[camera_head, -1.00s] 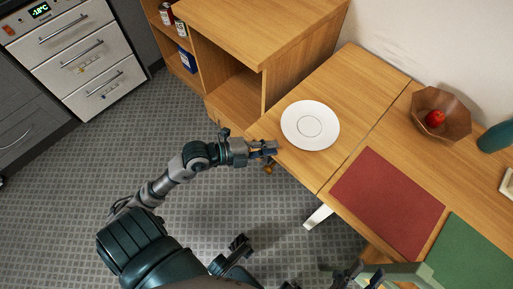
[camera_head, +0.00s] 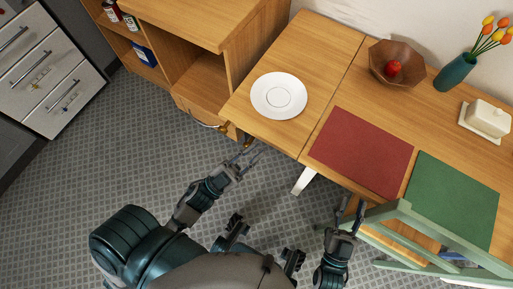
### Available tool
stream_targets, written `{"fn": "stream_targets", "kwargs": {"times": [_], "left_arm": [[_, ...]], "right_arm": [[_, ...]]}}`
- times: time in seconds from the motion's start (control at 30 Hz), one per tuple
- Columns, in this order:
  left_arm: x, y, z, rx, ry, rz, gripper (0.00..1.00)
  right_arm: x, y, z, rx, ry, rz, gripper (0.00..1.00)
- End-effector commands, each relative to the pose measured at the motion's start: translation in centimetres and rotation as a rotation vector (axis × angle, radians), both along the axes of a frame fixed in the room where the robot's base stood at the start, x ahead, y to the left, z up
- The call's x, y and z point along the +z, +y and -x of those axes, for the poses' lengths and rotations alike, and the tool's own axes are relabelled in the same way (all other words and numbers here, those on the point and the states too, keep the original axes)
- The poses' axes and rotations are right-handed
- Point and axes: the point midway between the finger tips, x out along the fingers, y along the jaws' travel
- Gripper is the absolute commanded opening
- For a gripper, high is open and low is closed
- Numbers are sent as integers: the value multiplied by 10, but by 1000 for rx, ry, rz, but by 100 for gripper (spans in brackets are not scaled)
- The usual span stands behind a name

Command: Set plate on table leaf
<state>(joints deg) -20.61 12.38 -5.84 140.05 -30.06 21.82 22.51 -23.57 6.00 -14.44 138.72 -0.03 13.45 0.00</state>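A white plate (camera_head: 279,96) lies flat on the wooden table leaf (camera_head: 322,52), the left section of the table beyond a seam. My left gripper (camera_head: 246,157) is below and left of the leaf's front edge, apart from the plate. Its fingers are spread and nothing is between them. My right gripper (camera_head: 350,214) is near the table's front edge, by the green chair, with its fingers apart and empty.
The table's main part holds a red mat (camera_head: 362,150), a green mat (camera_head: 451,200), a wooden bowl (camera_head: 412,73) with a red apple, a teal vase (camera_head: 455,71) with tulips and a butter dish (camera_head: 486,118). A green chair (camera_head: 440,232) stands in front. A wooden shelf (camera_head: 200,75) adjoins the leaf.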

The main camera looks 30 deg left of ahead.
Motion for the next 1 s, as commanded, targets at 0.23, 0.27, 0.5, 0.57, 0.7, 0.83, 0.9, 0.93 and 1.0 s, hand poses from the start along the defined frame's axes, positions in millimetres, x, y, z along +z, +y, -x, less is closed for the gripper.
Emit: {"fn": "stream_targets", "kwargs": {"times": [0.23,0.27,0.5,0.57,0.7,0.83,0.9,0.93,1.0], "left_arm": [[-28,-8,-7,59,212,289,17],[-30,-9,-7,59,225,302,17],[-33,-9,-8,62,244,321,17],[-33,-9,-8,61,243,322,17],[-33,-10,-8,61,242,320,17],[-33,-10,-8,61,242,320,17],[-34,-11,-9,61,247,317,17],[-35,-11,-10,63,257,312,17],[-47,-13,-16,73,312,291,17]], "right_arm": [[0,0,0,0,0,0,40],[0,0,0,0,0,0,40],[0,0,0,-1,-1,0,40],[0,0,0,-1,-1,0,40],[0,0,0,0,-1,0,40],[0,0,0,0,-1,0,40],[1,0,0,2,2,2,40],[-1,0,-1,2,14,6,40],[-13,3,-7,4,71,27,40]]}}
